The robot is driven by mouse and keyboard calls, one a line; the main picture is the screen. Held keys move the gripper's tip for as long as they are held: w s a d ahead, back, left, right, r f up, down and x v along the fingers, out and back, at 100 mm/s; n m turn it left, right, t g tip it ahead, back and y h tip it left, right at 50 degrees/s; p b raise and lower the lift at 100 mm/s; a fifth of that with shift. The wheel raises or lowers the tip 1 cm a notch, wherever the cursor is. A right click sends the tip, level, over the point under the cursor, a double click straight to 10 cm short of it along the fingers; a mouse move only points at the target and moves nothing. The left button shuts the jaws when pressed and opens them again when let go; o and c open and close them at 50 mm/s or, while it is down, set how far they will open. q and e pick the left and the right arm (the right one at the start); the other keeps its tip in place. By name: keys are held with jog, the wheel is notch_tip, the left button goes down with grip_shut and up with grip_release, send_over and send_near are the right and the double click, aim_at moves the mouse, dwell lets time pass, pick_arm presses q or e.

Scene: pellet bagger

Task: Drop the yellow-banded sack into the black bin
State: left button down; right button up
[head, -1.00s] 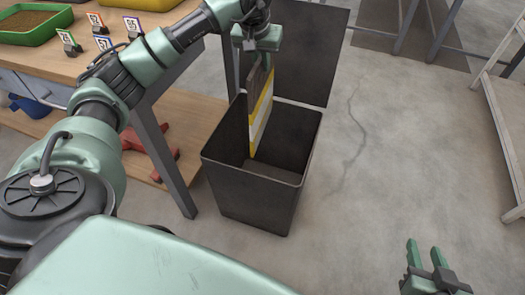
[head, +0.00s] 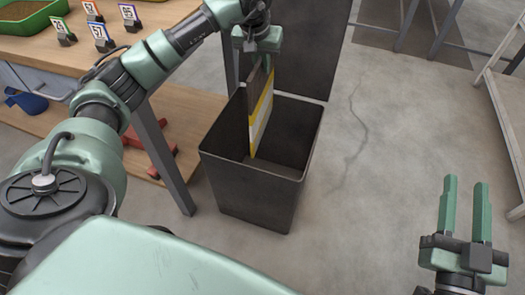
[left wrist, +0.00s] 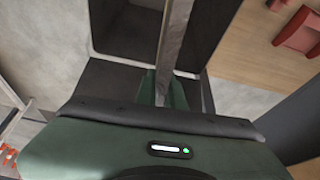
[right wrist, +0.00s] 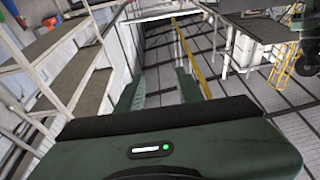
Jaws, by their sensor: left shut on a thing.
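The yellow-banded sack (head: 261,112) hangs on edge from my left gripper (head: 258,50), which is shut on its top. Its lower part is inside the opening of the black bin (head: 250,190), near the bin's left and back walls. In the left wrist view the sack (left wrist: 174,45) shows as a thin edge between the fingers, with the bin (left wrist: 125,65) around it. Whether the sack touches the bin's floor cannot be told. My right gripper (head: 465,205) is open and empty over the floor at right, and its spread fingers also show in the right wrist view (right wrist: 160,85).
The bin's lid (head: 297,50) stands open behind it. A wooden table (head: 100,50) with number cards and a green tray (head: 32,15) is at left. A red object (head: 145,140) lies on its lower shelf. The floor right of the bin is clear.

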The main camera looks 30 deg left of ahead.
aim_at(259, 62)
pick_arm(q)
jog(key=shift+f+b, duration=0.35)
jog(key=shift+f, duration=0.25)
pick_arm(e)
jog(key=shift+s+r+t+y, duration=0.2)
jog(key=shift+s+r+t, duration=0.25)
jog(key=shift+r, duration=0.4)
jog(key=shift+s+r+t+y, duration=0.25)
jog(key=shift+r+t, duration=0.3)
jog(key=shift+r, duration=0.25)
jog(key=shift+s+r+t+y, duration=0.15)
jog(key=shift+s+r+t, duration=0.3)
jog(key=shift+r, duration=0.4)
jog(key=shift+w, duration=0.1)
